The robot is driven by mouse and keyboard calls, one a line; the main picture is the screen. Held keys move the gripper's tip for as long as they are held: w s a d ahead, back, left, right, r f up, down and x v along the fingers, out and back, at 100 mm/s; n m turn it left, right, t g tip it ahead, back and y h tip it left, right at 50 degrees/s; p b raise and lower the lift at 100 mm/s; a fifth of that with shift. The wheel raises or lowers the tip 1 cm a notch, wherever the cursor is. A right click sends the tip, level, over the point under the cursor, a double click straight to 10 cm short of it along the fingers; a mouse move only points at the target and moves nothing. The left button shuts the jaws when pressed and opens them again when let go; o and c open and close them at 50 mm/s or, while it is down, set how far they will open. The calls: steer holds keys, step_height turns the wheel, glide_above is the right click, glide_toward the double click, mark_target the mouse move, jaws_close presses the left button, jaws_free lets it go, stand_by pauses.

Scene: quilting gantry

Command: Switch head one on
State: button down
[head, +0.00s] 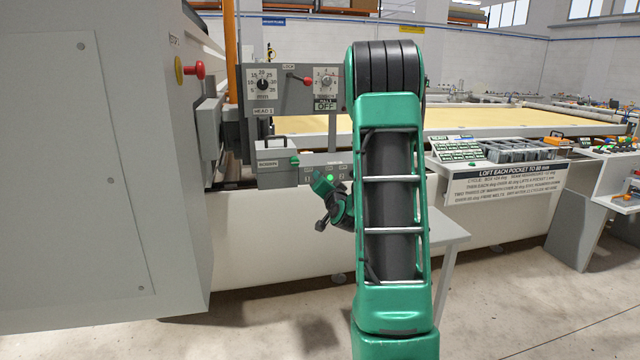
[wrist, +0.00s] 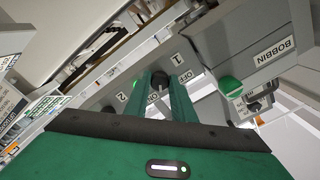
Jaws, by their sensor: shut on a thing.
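The head 1 station shows in the head view as a grey panel (head: 291,97) labelled HEAD 1. Below it is a grey switch strip (head: 312,163) with small labels. In the wrist view a black rotary knob (wrist: 159,79) sits on the strip between the marks OFF and ON, with the numbers 1 and 2 nearby. My gripper (wrist: 161,88) is shut on this knob, one green finger on each side. In the head view my gripper (head: 327,188) is at the strip's front, partly hidden by my arm. The knob's pointer direction is not clear.
A bobbin box (head: 277,170) with a green knob adjoins the strip's left side. The upper panel carries two dials and a red lock lever (head: 300,81). A large grey cabinet (head: 95,160) with a red button stands left. A green lamp (head: 330,178) glows by my gripper.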

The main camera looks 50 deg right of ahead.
steer(key=shift+a+f, duration=0.15)
stand_by(0.4)
steer(key=c, duration=1.5)
jaws_free()
